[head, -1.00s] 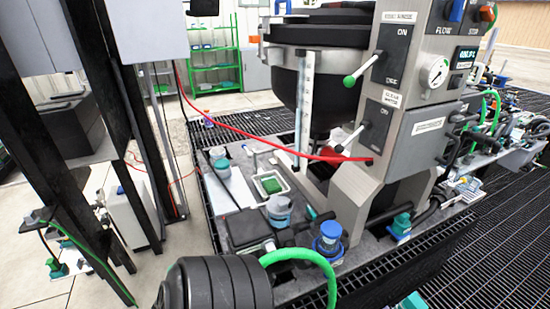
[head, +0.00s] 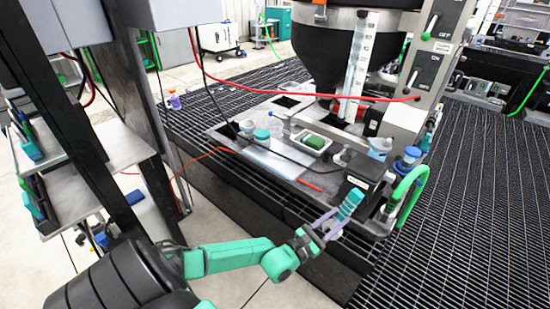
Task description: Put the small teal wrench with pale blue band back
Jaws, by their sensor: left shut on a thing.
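My left arm reaches in from the lower left. My left gripper (head: 333,222) is shut on a small teal thing with pale bands, which looks like the teal wrench (head: 350,203). It is held tilted, at the front edge of the machine's platform as seen from here. Its full shape is too small to make out, and the fingers hide its lower end. I cannot tell whether it touches anything else. My right gripper is not in view.
A grey rack (head: 75,170) at the left holds teal and blue items. The machine's platform (head: 225,133) bears a white tray (head: 327,147) with a green block, small jars and a blue-capped bottle (head: 408,158). A red hose (head: 300,94) crosses it. Dark grating (head: 470,200) lies clear at right.

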